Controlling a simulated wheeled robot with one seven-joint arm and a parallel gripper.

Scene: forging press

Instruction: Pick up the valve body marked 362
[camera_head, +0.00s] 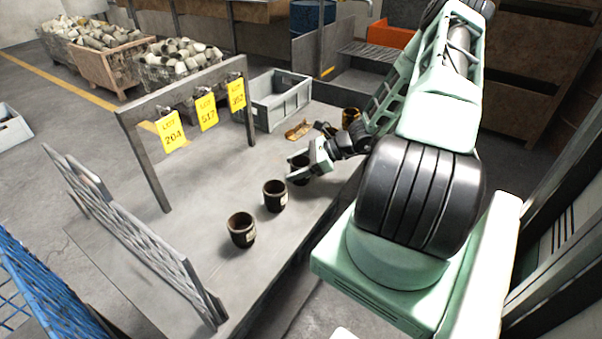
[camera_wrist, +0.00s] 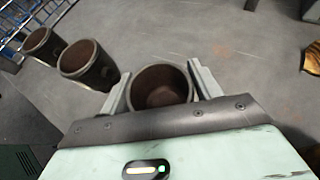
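Three dark, rusty, cup-like valve bodies stand upright in a row on the grey table: a near one (camera_head: 242,229), a middle one (camera_head: 275,196) and a far one (camera_head: 299,171). Their white labels are too small to read. My gripper (camera_head: 310,163) is at the far one, which also shows between its two fingers in the wrist view (camera_wrist: 161,88). The fingers straddle its rim closely; I cannot tell whether they press on it. The other two show at upper left in the wrist view (camera_wrist: 88,65). Yellow lot tags hang on a rack, reading 204 (camera_head: 171,131), 517 (camera_head: 206,112) and apparently 362 (camera_head: 237,95).
A grey metal rack frame (camera_head: 151,165) stands behind the row. A grey crate (camera_head: 281,104) and brass-coloured pieces (camera_head: 299,130) lie farther back. A mesh panel (camera_head: 135,245) lines the table's left side. Table is bare between the rack and the row.

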